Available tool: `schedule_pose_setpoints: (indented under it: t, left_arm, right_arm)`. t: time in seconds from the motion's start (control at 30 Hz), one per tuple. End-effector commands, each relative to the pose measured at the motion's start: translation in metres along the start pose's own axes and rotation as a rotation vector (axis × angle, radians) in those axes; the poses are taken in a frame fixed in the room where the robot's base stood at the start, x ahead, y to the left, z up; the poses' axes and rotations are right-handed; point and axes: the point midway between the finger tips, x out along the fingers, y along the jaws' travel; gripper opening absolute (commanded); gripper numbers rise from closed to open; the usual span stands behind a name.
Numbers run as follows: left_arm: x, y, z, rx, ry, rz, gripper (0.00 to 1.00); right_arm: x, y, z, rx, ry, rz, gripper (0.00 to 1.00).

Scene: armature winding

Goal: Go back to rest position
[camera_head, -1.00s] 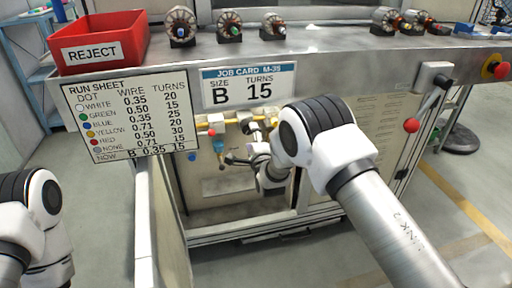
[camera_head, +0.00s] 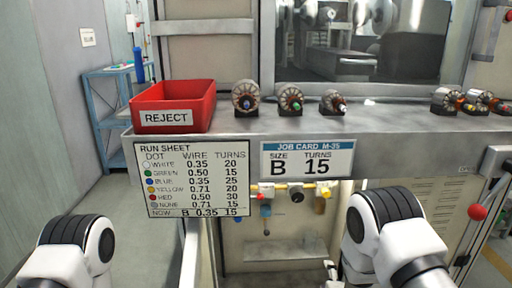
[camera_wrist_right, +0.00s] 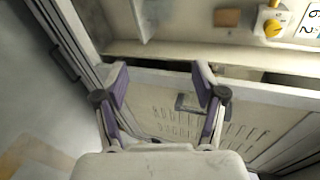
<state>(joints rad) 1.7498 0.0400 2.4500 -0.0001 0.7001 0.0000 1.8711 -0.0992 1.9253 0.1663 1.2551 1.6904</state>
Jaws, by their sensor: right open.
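My right gripper (camera_wrist_right: 160,85) is open and empty in the right wrist view, its two fingers apart in front of a pale cabinet panel with slots. In the head view, my right arm stands at the lower right in front of the machine cabinet, with its gripper mostly hidden at the bottom edge. My left arm shows at the lower left of the head view. Its gripper is out of the frame.
A red REJECT bin (camera_head: 175,104) and several wound armatures, one of them at the left (camera_head: 245,98), stand on the grey bench ledge (camera_head: 390,134). A run sheet (camera_head: 193,179) and a job card (camera_head: 307,159) hang on its front. Below is an open bay with valves (camera_head: 296,193). A red-knobbed lever (camera_head: 478,212) juts out at the right.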

Motion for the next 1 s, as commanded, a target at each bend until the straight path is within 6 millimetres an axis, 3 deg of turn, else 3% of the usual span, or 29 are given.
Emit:
schedule_pose_setpoints:
  t: [0.03, 0.2, 0.3, 0.43, 0.5, 0.6, 0.7, 0.8, 1.0]
  left_arm:
    - [0.000, 0.000, 0.000, 0.000, 0.000, 0.000, 0.46]
    - [0.000, 0.000, 0.000, 0.000, 0.000, 0.000, 0.46]
    - [0.000, 0.000, 0.000, 0.000, 0.000, 0.000, 0.46]
    - [0.000, 0.000, 0.000, 0.000, 0.000, 0.000, 0.46]
    - [0.000, 0.000, 0.000, 0.000, 0.000, 0.000, 0.46]
    - [0.000, 0.000, 0.000, 0.000, 0.000, 0.000, 0.46]
    - [0.000, 0.000, 0.000, 0.000, 0.000, 0.000, 0.46]
    - [-0.044, 0.000, 0.000, 0.000, -0.001, 0.000, 0.46]
    - [-0.112, 0.001, 0.000, 0.000, 0.000, 0.000, 0.46]
  right_arm:
    - [-0.017, 0.035, -0.015, -0.063, 0.016, 0.105, 0.70]
    - [-0.098, 0.141, -0.050, -0.389, -0.028, 0.484, 0.70]
    - [-0.159, 0.188, -0.063, -0.621, -0.146, 0.703, 0.70]
    - [-0.236, 0.224, -0.070, -0.925, -0.400, 0.917, 0.70]
    - [-0.268, 0.233, -0.070, -1.073, -0.555, 0.978, 0.70]
    - [-0.297, 0.240, -0.069, -1.261, -0.763, 1.008, 0.70]
    - [-0.306, 0.243, -0.069, -1.439, -0.934, 0.975, 0.70]
    - [-0.321, 0.202, -0.066, -1.463, -0.947, 0.962, 0.70]
    - [-0.344, 0.140, -0.061, -1.462, -0.943, 0.962, 0.70]
